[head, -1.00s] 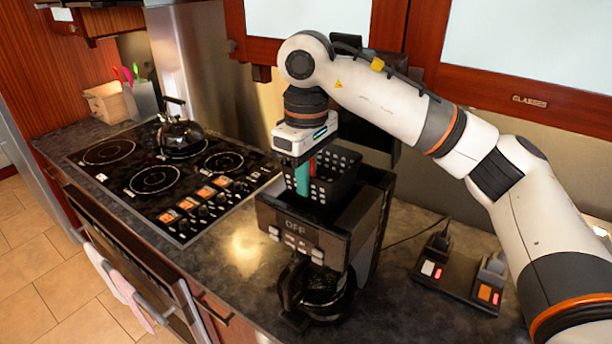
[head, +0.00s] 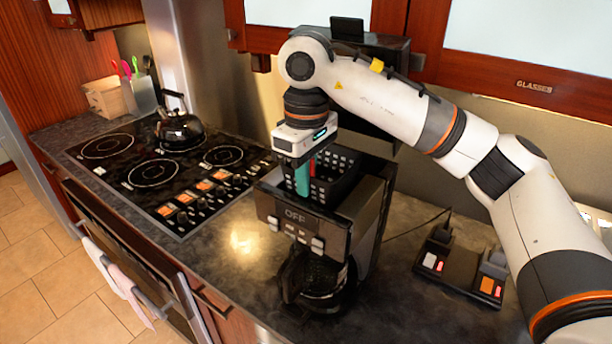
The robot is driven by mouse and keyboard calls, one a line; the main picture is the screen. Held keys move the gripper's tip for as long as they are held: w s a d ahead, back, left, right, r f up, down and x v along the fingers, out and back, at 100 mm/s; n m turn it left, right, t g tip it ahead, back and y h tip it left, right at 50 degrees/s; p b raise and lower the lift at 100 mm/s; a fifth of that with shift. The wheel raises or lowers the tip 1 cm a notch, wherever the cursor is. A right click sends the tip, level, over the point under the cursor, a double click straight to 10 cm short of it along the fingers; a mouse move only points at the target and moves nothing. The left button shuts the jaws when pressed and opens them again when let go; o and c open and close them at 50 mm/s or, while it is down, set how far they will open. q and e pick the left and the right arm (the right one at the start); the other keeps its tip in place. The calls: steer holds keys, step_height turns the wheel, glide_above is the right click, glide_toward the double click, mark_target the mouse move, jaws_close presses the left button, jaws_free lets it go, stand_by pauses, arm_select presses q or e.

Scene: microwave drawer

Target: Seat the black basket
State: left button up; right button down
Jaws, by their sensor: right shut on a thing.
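The black basket (head: 338,165), with perforated walls, sits upright at the top opening of the black coffee maker (head: 335,238). Its lower part is hidden by the machine's front housing, so I cannot tell whether it rests fully on the bottom. My right gripper (head: 304,178) comes down from above with a teal and a red finger. It is shut on the basket's near left wall; the exact contact is partly hidden. My left gripper is not in view.
A glass carafe (head: 318,278) stands in the coffee maker's lower bay. A cooktop with a kettle (head: 180,130) is to the left. A black device with lit switches (head: 460,266) is to the right. Cabinets hang above; the front counter is clear.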

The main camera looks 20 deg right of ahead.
steer(key=shift+f, duration=0.35)
steer(key=c, duration=1.4)
jaws_free()
steer(key=shift+c, duration=0.2)
steer(key=shift+r+b, duration=0.4)
steer(key=shift+r, duration=0.05)
step_height(320, 180, up, 11)
steer(key=shift+d+r, duration=0.1)
